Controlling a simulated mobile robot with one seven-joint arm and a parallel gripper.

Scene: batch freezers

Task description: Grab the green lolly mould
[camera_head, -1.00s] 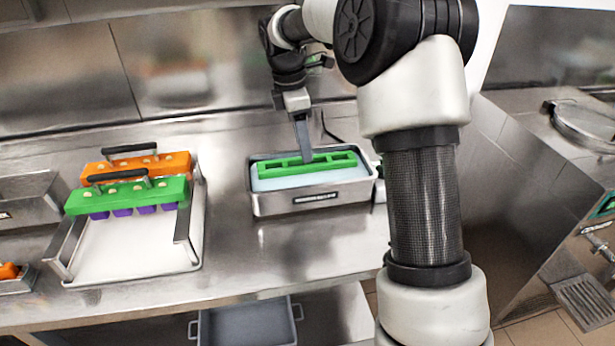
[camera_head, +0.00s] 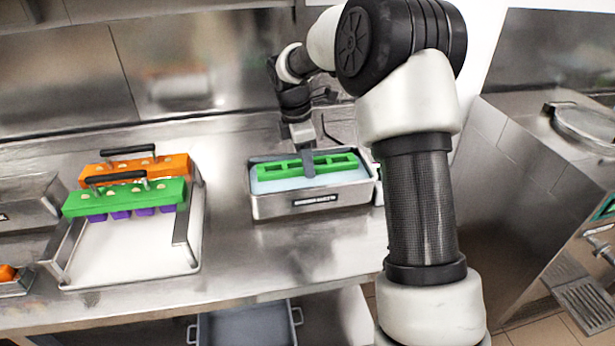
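A green mould frame (camera_head: 335,163) with open slots sits in a steel bath (camera_head: 322,198) of pale blue liquid at the middle of the counter. My gripper (camera_head: 308,166) points down at the middle of this frame, its fingers overlapping it in the picture. I see the fingers nearly edge-on, so their gap and any grip are hidden. Another green mould piece (camera_head: 150,195), with a black handle and purple parts beneath, rests on a metal rack at the left, in front of an orange one (camera_head: 175,167).
The metal rack (camera_head: 186,240) stands on a white tray (camera_head: 125,262) at the left. The counter is bare in front of the bath and between bath and tray. A steel wall (camera_head: 225,60) rises close behind. A grey bin (camera_head: 245,325) is below the counter.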

